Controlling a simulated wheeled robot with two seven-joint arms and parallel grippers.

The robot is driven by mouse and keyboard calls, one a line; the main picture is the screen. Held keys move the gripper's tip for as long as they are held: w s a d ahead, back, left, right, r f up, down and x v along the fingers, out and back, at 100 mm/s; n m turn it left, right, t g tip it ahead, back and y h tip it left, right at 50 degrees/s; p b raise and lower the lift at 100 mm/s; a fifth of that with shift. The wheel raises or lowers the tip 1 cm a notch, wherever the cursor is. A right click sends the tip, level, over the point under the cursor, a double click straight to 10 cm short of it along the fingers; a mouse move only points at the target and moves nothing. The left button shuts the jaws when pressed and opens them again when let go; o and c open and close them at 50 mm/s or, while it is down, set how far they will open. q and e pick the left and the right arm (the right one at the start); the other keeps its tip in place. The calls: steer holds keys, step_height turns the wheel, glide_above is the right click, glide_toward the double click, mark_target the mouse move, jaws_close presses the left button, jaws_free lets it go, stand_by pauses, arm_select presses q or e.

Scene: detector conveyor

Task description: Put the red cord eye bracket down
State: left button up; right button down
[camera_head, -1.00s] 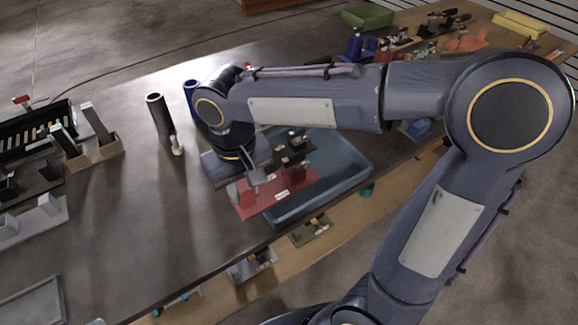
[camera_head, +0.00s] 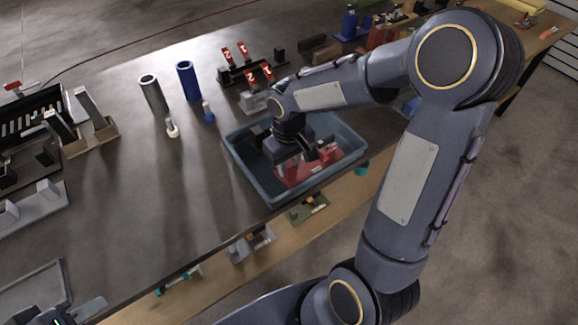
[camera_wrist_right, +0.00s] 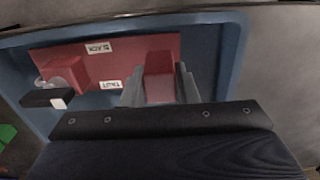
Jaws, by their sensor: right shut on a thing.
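The red cord eye bracket (camera_head: 294,176) is a flat red plate with raised blocks, inside the blue tray (camera_head: 243,175). In the right wrist view the bracket (camera_wrist_right: 118,62) shows white labels reading SLACK and TAUT. My right gripper (camera_wrist_right: 162,80) is shut on its right-hand red block, one finger on each side; in the head view this gripper (camera_head: 294,158) points down into the tray. Whether the plate touches the tray floor cannot be told. My left gripper (camera_head: 78,312) shows only partly at the bottom left corner, far from the bracket.
Left of the tray stand a dark cylinder (camera_head: 154,95), a blue cylinder (camera_head: 188,81) and small pegs. A fixture with red numbered tags (camera_head: 245,65) is behind the tray. A lower wooden shelf (camera_head: 220,270) holds several parts.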

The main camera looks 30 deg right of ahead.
steer(key=shift+f, duration=0.75)
steer(key=shift+f, duration=0.2)
steer(key=c, duration=1.1)
jaws_free()
steer(key=shift+r, duration=0.15)
step_height(320, 180, up, 12)
steer(key=shift+f, duration=0.1)
steer(key=s+a+m+t+y, duration=0.1)
steer(key=s+t, duration=0.1)
steer(key=s, duration=0.3)
steer(key=s+a+m+t+y, duration=0.1)
steer(key=s+a, duration=0.1)
steer(key=s, duration=0.3)
steer(key=s+a+t+y, duration=0.1)
steer(key=s+t, duration=0.1)
steer(key=s, duration=0.4)
steer(key=shift+s+a+r+m+t+y, duration=0.1)
steer(key=shift+a+r+m+t+y, duration=0.05)
steer(key=shift+r+m+t+y, duration=0.2)
